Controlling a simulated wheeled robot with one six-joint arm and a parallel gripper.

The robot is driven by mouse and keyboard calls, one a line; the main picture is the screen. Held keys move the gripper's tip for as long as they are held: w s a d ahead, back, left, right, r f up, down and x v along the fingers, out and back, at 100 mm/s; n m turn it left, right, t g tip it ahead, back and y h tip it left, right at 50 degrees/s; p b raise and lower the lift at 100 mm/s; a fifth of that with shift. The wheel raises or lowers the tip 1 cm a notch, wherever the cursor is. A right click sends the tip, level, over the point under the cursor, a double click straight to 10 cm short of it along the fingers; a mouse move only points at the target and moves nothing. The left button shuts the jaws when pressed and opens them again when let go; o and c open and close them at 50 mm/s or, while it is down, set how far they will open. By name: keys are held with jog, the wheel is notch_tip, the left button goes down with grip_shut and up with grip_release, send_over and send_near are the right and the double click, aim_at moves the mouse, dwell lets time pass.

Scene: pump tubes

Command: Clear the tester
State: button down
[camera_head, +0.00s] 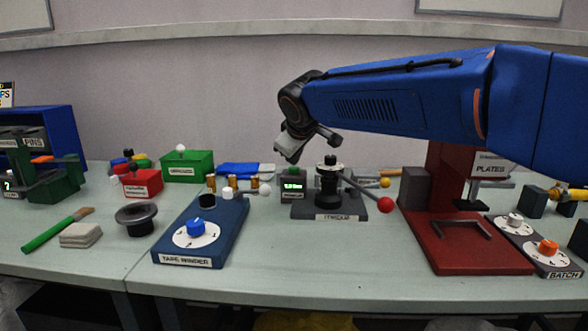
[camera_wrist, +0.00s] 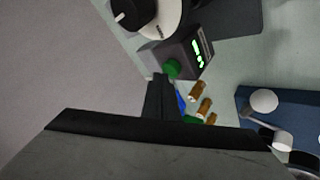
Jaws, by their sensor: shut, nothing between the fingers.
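A grey box with a lit green display (camera_head: 292,187) stands mid-table, beside a dark device with a black column (camera_head: 328,185) and a red-balled lever (camera_head: 385,204). I take these to be the tester; its front label is too small to read surely. My gripper (camera_head: 292,157) is above and behind the box, shut and empty. In the wrist view the shut fingers (camera_wrist: 161,80) appear beside a green button (camera_wrist: 173,69) on the display box (camera_wrist: 190,50); I cannot tell whether they touch. A white round part with a black knob (camera_wrist: 158,14) shows above it.
A blue tape winder (camera_head: 185,245) stands front left, with several brass cylinders (camera_wrist: 204,107) behind it. A red press stand (camera_head: 470,245) is on the right, under my arm. Green (camera_head: 188,167) and red (camera_head: 137,187) boxes stand at left. The front middle table is clear.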

aim_at(295, 169)
jog(key=shift+f, duration=0.6)
dwell(1.1)
jog(key=shift+r, duration=1.05)
jog(key=shift+r, duration=2.5)
